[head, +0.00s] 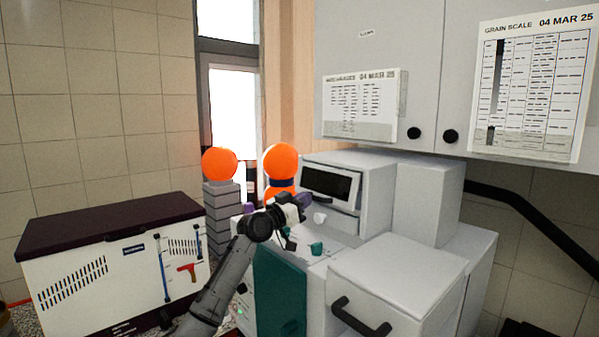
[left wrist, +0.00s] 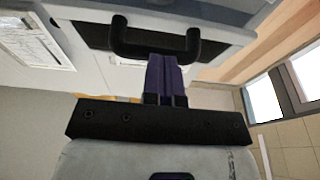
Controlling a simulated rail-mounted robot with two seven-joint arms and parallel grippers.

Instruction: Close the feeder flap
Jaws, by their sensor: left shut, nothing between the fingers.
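The feeder flap, which I take to be the pale framed panel with a dark window (head: 327,183), is on the front of the white machine's upper housing. Its lower edge seems to stand out from the housing, but how far it is open is hard to tell. My left gripper (head: 303,200) is shut and empty just in front of the panel's lower left side. In the left wrist view, its purple fingers (left wrist: 165,75) point at a black bar handle (left wrist: 155,48) on a pale panel. The fingertips overlap the handle's lower edge; contact cannot be told. My right gripper is not in view.
A white lower box (head: 395,275) with a black handle stands at front right, beside a teal panel (head: 280,295). Orange balls (head: 280,162) stand behind my left gripper. A dark-lidded white chest (head: 110,265) is at left. Wall cabinets (head: 410,60) hang above the machine.

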